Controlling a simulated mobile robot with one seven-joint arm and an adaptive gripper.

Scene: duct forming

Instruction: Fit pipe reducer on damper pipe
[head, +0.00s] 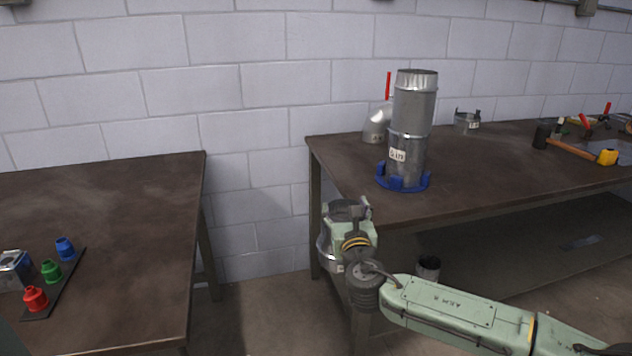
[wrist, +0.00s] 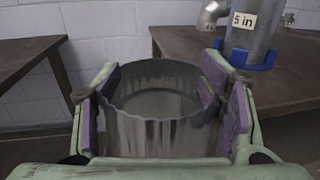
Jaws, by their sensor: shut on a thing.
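My gripper (wrist: 163,112) is shut on a round grey metal pipe reducer (wrist: 160,125), with a purple pad on each side of its wall. In the head view the reducer (head: 327,252) shows partly behind my gripper (head: 345,215), in front of the right table's near left corner. The damper pipe (head: 412,110) is a tall metal cylinder standing upright on that table in a blue base (head: 404,181). It has a "5 in" label and a red handle near its top left. In the wrist view its lower part (wrist: 247,40) is beyond the reducer, apart from it.
A metal elbow (head: 377,125) stands behind the damper pipe. A ring clamp (head: 467,121), a hammer (head: 570,146) and other tools lie farther right on the table. The left table (head: 120,215) holds red, green and blue pieces. A gap separates the tables.

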